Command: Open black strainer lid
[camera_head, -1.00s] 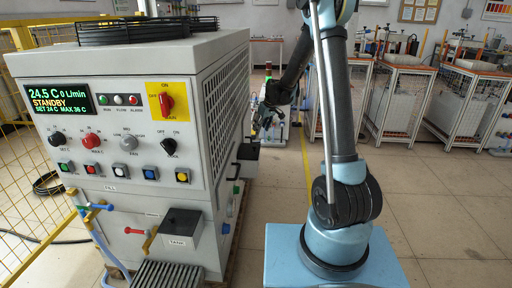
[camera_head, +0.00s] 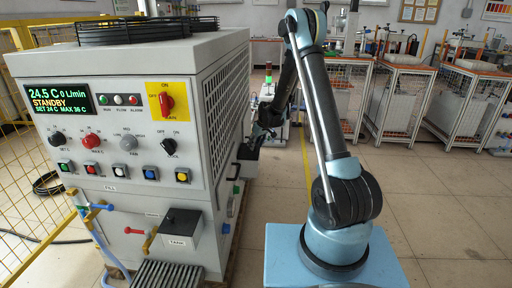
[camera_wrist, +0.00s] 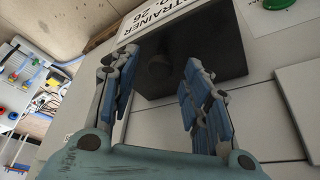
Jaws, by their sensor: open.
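The black strainer lid (camera_wrist: 190,55) shows in the wrist view on the pale machine side, below a label that partly reads "STRAINER". A dark round knob (camera_wrist: 160,68) stands out from it. My gripper (camera_wrist: 155,88) is open, its blue-padded fingers spread on either side of the knob and apart from it. I cannot tell how far the fingertips are from the lid. In the head view my gripper (camera_head: 262,132) is at the machine's right side, close to the dark strainer box (camera_head: 247,152), which it partly hides.
The grey machine (camera_head: 125,110) with its panel fills the left. A black TANK box (camera_head: 181,226) and red-handled valve stick out at its front. A green round part (camera_wrist: 278,3) is near the strainer. Floor to the right is clear; white carts (camera_head: 395,100) stand behind.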

